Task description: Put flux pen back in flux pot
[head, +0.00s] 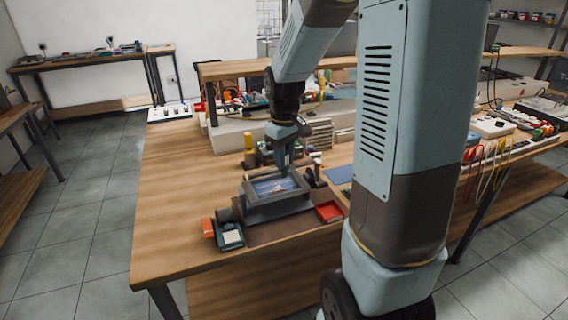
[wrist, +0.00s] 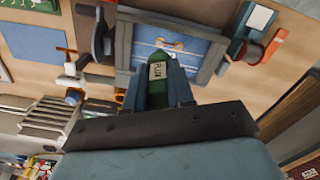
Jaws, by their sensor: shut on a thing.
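My gripper (head: 284,151) is shut on the green flux pen (wrist: 158,83), whose pale label reads FLUX in the wrist view. The pen points down between the fingers, above the grey-framed tray with a blue board in it. In the head view the pen (head: 282,163) shows as a small dark green shape below the fingers. I cannot surely tell which thing is the flux pot. A dark upright holder (head: 311,178) stands just right of the tray, and a dark cylinder (head: 225,215) lies at its left. Whether the pen touches anything is unclear.
The grey tray (head: 278,210) sits on a brown mat near the bench's front edge. A red bin (head: 329,211) is at its right; an orange block (head: 208,228) and a small dark device (head: 230,238) are at front left. A yellow-topped bottle (head: 249,144) stands behind.

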